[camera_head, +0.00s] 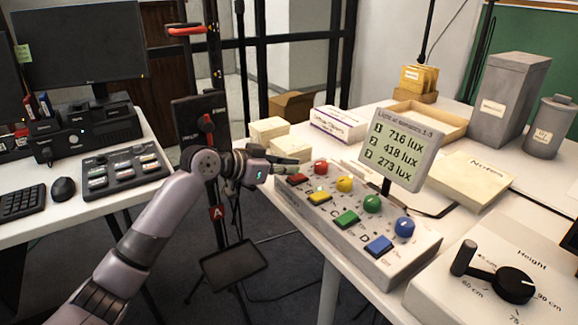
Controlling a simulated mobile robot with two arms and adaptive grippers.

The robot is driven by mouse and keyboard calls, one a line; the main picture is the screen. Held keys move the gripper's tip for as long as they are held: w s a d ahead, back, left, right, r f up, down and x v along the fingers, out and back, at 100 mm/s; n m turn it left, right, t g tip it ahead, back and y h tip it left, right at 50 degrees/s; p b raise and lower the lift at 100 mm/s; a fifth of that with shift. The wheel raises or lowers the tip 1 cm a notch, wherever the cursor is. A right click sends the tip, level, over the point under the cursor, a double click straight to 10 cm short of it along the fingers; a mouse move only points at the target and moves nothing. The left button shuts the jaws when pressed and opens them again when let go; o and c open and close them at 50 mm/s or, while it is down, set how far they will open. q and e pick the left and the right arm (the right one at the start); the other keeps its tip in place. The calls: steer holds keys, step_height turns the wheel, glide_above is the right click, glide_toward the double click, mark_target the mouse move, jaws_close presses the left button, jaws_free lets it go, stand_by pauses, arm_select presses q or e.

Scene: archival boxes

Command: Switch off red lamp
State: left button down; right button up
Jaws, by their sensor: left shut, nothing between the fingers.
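The grey control box (385,268) stands on the right table's near edge. It carries a row of round knob-like lamps, with the red lamp (320,167) at its far left end. A red switch (297,180) sits in front of that lamp. Whether the red lamp is lit is hard to tell. My left gripper (291,168) is shut and empty, right by the far left end of the box, close to the red switch and left of the red lamp. I cannot tell whether it touches the switch. My right gripper is not in view.
Yellow (345,184), green (372,203) and blue (404,227) lamps with matching switches continue along the box. A lux display (400,150) stands behind them. White boxes (268,130) are beyond my gripper. A height dial (514,284) is at the lower right.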

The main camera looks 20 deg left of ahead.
arm_select(q)
steer(key=shift+f, duration=0.1)
steer(key=shift+f+b, duration=0.25)
steer(key=shift+b, duration=0.2)
steer(key=shift+s+a+f+t+h+b, duration=0.15)
steer(key=shift+f+t+h+b, duration=0.4)
steer(key=shift+b, duration=0.55)
steer(key=shift+s+r, duration=0.15)
steer(key=shift+r, duration=0.1)
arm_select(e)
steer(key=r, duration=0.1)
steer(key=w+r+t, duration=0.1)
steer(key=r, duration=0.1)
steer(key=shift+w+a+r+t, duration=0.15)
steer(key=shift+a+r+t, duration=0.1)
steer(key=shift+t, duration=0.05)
